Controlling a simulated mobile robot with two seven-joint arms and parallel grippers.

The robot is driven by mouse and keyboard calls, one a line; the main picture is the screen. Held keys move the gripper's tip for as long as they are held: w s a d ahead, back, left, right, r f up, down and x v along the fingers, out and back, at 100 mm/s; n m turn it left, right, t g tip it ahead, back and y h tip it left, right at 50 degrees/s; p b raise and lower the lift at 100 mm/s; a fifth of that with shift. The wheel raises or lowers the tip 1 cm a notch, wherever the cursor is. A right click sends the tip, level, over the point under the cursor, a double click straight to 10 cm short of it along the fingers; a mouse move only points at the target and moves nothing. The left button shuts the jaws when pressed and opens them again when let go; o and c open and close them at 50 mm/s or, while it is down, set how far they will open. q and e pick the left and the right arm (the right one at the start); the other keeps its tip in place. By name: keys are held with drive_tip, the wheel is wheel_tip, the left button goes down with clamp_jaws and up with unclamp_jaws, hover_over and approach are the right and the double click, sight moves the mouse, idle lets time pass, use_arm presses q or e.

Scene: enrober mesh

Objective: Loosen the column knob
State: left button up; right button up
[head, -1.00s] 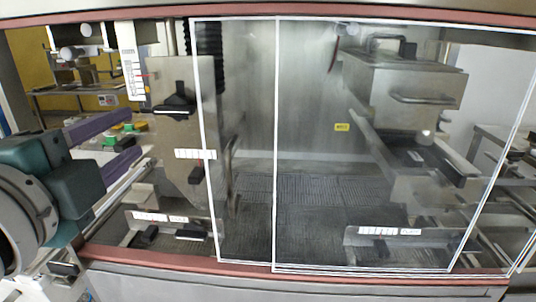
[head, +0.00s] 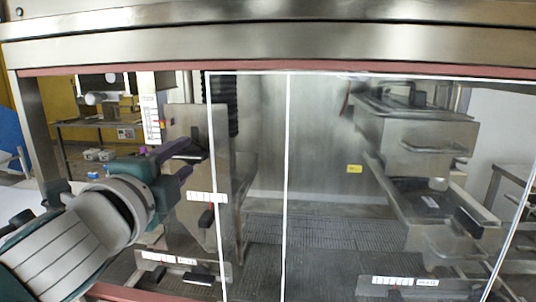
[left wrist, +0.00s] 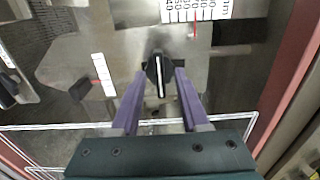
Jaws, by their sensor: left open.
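The black column knob (head: 186,148) is on the upright metal plate (head: 208,125) at the left of the machine. In the left wrist view the knob (left wrist: 158,75) has a white line along its bar, which points nearly straight up and down in the picture. My left gripper (head: 187,158) is at the knob with its purple fingers open. In the left wrist view one finger is on each side of the knob, near the fingertips, with narrow gaps visible. The gripper partly hides the knob in the head view. My right gripper is not in view.
A white scale (head: 151,117) with a red pointer stands beside the plate. Clear panels with white edges (head: 288,180) cover the middle and right. A lower black handle (head: 206,218) sits on the plate. A metal hopper (head: 400,140) is behind the panel at right.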

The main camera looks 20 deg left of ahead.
use_arm(q)
clamp_jaws()
idle(0.3)
idle(0.3)
